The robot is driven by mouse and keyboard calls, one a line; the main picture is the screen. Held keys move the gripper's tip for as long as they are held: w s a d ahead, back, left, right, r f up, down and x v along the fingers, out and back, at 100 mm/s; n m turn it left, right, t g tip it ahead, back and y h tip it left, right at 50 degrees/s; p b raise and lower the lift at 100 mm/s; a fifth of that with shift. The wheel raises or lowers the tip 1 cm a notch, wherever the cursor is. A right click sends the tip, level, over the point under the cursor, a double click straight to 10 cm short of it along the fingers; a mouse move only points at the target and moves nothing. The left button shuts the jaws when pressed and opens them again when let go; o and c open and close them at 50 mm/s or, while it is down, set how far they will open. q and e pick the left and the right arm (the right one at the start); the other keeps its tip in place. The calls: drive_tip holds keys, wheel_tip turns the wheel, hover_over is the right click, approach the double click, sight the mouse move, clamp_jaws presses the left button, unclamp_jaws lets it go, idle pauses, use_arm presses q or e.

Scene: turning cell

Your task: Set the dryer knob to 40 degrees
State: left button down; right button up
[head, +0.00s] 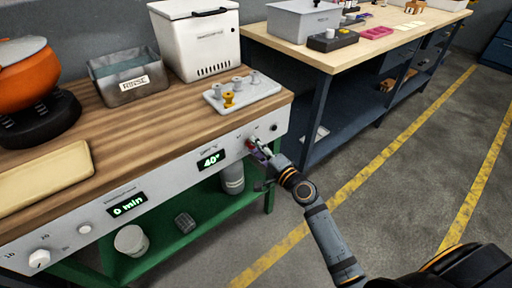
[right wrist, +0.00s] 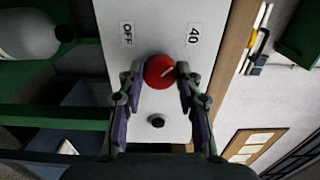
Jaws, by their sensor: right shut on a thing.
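The red dryer knob (right wrist: 158,70) sits on the white front panel (right wrist: 150,20) in the right wrist view, with a white pointer line slanting right and slightly up. The label 40 (right wrist: 194,35) is at the upper right of the knob and OFF (right wrist: 126,34) at the upper left. My right gripper (right wrist: 160,80) is shut on the knob, one finger on each side. In the head view, my right gripper (head: 260,150) is at the panel and mostly covers the knob. The green display (head: 210,160) beside it reads 40°. My left gripper is not in view.
A small black button (right wrist: 156,121) is near the knob between my fingers. The wooden bench top (head: 150,130) carries a pegged tray (head: 262,93), a white box (head: 200,40) and a rinse bin (head: 130,80). Another display (head: 128,204) reads 0 min. Open floor lies to the right.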

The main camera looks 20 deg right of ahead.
idle(0.4)
drive_tip(key=o, duration=1.2)
drive_tip(key=shift+c, duration=0.2)
drive_tip(key=v, duration=0.7)
drive_tip(key=shift+s, duration=0.25)
drive_tip(key=shift+d, duration=0.1)
